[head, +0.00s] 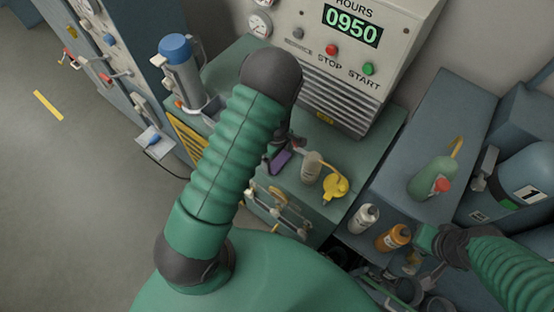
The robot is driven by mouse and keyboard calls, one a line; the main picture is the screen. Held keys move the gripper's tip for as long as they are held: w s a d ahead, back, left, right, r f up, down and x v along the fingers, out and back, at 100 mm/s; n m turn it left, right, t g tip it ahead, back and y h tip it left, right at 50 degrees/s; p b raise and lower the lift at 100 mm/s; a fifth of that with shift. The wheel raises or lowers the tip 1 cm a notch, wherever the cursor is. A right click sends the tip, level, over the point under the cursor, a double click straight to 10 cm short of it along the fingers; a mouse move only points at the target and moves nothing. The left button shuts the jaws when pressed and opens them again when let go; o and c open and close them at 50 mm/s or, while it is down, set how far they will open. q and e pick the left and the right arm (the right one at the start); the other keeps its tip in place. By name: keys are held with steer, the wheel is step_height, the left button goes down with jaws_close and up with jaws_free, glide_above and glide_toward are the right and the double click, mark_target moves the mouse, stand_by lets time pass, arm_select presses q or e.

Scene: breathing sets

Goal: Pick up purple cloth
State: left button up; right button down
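The purple cloth (280,161) shows as a small patch on the green bench top, left of a grey-brown bottle. My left arm reaches up across the middle of the view and bends over at its dark joint. My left gripper (284,150) points down at the cloth, close to it or touching it. Its fingers are small, dark and partly hidden by the arm, so I cannot tell whether they grip the cloth. My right arm comes in at the lower right. Its gripper (416,258) is near the bottles below the bench, and its fingers are unclear.
A grey-brown bottle (311,168) and a yellow item (335,187) stand right of the cloth. A control panel (343,55) rises behind. A blue-capped cylinder (181,70) stands left. White (364,218) and orange (393,237) bottles are lower right. A green bottle (432,178) lies farther right.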

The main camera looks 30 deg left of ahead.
mark_target(277, 159)
arm_select(q)
steer(key=shift+d, duration=0.1)
steer(key=shift+c, duration=1.2)
steer(key=shift+w+r, duration=0.1)
steer(key=shift+r, duration=0.1)
steer(key=r, duration=0.3)
steer(key=shift+s+r, duration=0.1)
steer(key=shift+s, duration=0.1)
steer(key=s+d+r, duration=0.1)
steer(key=s+d, duration=0.4)
steer(key=s, duration=0.9)
steer(key=shift+s+d+r+b, duration=0.2)
steer(key=shift+s+b, duration=0.15)
